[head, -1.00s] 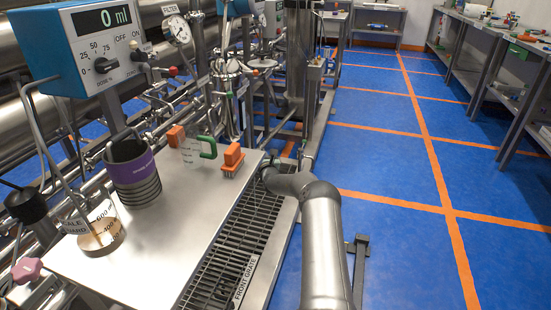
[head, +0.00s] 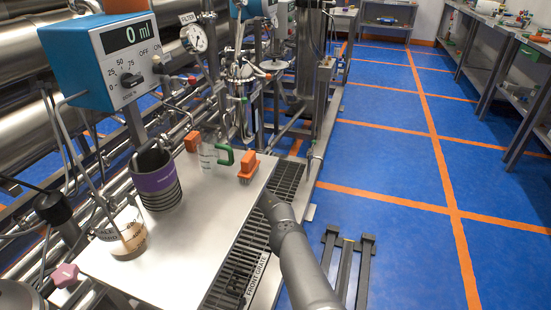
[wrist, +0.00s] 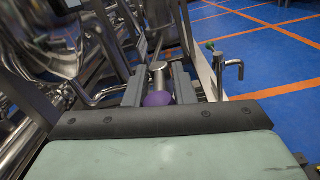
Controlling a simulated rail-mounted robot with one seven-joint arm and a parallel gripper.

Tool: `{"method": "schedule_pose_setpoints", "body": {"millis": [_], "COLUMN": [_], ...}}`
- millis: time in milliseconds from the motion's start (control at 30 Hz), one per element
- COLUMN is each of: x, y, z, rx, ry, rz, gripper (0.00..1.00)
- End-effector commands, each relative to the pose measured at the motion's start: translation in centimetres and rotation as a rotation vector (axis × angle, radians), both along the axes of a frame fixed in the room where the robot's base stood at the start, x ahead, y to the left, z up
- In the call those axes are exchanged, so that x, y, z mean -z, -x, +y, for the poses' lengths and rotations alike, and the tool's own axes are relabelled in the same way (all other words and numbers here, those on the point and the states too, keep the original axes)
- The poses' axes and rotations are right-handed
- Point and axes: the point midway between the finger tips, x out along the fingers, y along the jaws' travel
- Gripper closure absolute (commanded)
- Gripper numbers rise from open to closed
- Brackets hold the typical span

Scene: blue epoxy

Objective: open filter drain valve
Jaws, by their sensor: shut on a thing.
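In the wrist view my gripper (wrist: 158,93) has its two dark fingers on either side of a rounded purple knob (wrist: 157,99), and it is shut on it. A metal cylinder stands just beyond the knob. Whether this knob belongs to the filter drain valve cannot be read from the view. In the head view the filter's label (head: 188,18) is above a round gauge (head: 194,38). My arm reaches past the right edge of the steel table there, and my gripper is hidden.
A floor grate (head: 240,268) runs alongside. A metal tap (wrist: 231,70) is right of my gripper. Blue floor is open rightward.

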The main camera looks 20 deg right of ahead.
Motion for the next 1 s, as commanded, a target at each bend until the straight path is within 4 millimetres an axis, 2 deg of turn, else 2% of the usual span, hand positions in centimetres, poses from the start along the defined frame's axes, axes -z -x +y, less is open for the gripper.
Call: {"method": "schedule_pose_setpoints", "body": {"millis": [200,633,667,700,733,1000], "x": [-0.38,-0.71,-0.72,-0.72,-0.70,-0.43], "y": [-0.41,-0.51,-0.51,-0.51,-0.50,-0.39], "z": [0.86,0.96,0.96,0.96,0.96,0.98], "rx": [0.014,0.016,0.016,0.016,0.016,0.018], "ry": [0.001,0.003,0.003,0.003,0.003,0.002], "rz": [-0.005,-0.007,-0.007,-0.007,-0.007,-0.003], "gripper": [1.00,1.00,0.71,0.60,0.56,0.56]}}
